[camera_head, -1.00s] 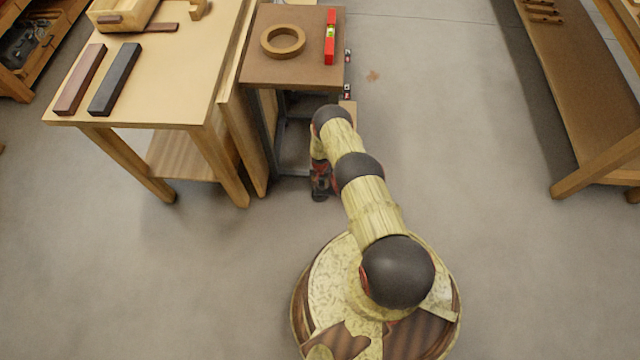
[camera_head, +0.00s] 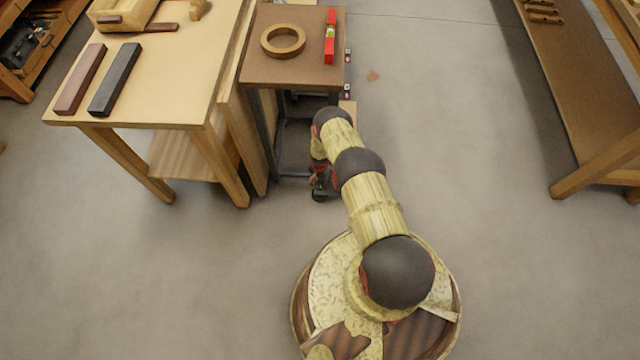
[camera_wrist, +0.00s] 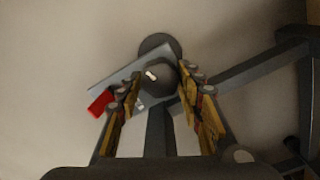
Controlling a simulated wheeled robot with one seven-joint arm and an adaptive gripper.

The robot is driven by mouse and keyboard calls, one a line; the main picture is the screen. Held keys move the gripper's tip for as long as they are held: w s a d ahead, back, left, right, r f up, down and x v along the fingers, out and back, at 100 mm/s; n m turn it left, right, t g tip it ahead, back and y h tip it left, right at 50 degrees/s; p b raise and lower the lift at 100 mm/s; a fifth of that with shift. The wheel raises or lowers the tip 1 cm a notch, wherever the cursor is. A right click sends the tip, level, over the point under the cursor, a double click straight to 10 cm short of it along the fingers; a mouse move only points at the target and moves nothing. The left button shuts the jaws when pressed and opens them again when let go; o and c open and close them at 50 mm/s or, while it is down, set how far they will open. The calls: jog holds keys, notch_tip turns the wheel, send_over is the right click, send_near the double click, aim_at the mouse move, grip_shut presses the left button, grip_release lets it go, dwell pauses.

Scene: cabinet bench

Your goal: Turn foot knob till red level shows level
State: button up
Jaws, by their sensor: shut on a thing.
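The red level (camera_head: 330,36) lies on the brown top of the small cabinet (camera_head: 262,70), near its right edge. Its vial shows as a yellow-green patch, and the bubble is too small to read. The dark round foot knob (camera_wrist: 158,78) is between the fingers of my gripper (camera_wrist: 158,92) in the wrist view, with a small pale mark on it. My gripper is shut on this knob, low by the cabinet's near leg. In the head view my gripper (camera_head: 322,188) is small and partly hidden by my arm, and the knob is hard to make out.
A wooden ring (camera_head: 283,41) lies on the cabinet top. A wooden workbench (camera_head: 150,90) with two dark bars stands close on the left. Another bench (camera_head: 585,90) stands at the right. A dark frame bar (camera_wrist: 260,68) runs beside the knob.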

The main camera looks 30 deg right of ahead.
aim_at(320, 184)
jog(key=m, duration=0.3)
jog(key=shift+m, duration=0.4)
jog(key=m, duration=0.5)
dwell(0.4)
jog(key=o, duration=1.1)
jog(key=shift+o, duration=0.3)
notch_tip(320, 184, up, 12)
dwell(0.4)
